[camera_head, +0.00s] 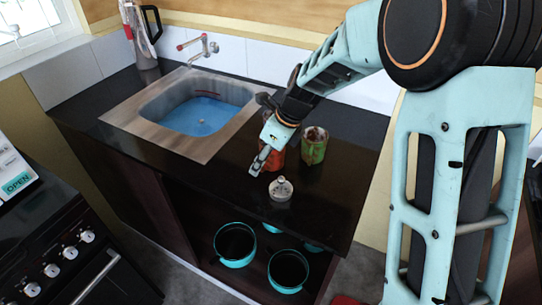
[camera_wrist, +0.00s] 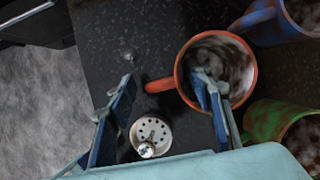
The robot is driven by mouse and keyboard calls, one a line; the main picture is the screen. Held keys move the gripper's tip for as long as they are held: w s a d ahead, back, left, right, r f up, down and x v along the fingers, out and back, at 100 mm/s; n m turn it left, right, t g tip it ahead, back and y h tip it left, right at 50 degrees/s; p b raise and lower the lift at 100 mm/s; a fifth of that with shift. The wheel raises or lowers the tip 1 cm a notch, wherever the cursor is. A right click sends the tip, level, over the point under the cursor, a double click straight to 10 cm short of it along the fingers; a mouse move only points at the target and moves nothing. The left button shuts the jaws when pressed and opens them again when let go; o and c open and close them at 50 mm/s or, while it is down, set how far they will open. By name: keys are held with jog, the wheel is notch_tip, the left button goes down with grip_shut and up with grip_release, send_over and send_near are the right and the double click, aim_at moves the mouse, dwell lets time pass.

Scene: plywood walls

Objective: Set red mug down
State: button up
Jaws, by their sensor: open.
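The red mug (camera_wrist: 179,62) stands on the dark counter in the wrist view, dark and mottled inside, its handle (camera_wrist: 160,85) pointing left. In the head view it (camera_head: 278,155) is partly hidden behind my gripper (camera_head: 262,162). My gripper (camera_wrist: 165,108) is open. In the wrist view its left finger is clear of the mug on the left. Its right finger overlaps the mug's opening; I cannot tell whether it is inside or above it. The mug's handle and near wall lie between the fingers, with no clear grip on them.
A green mug (camera_head: 314,147) stands right of the red one; a blue mug (camera_wrist: 262,18) shows in the wrist view. A small round white-topped item (camera_head: 281,189) stands near the counter's front. The sink (camera_head: 200,115) is left. Teal pots (camera_head: 235,245) sit on the shelf below.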

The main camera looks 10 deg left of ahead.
jog(key=shift+c, duration=0.4)
grip_shut()
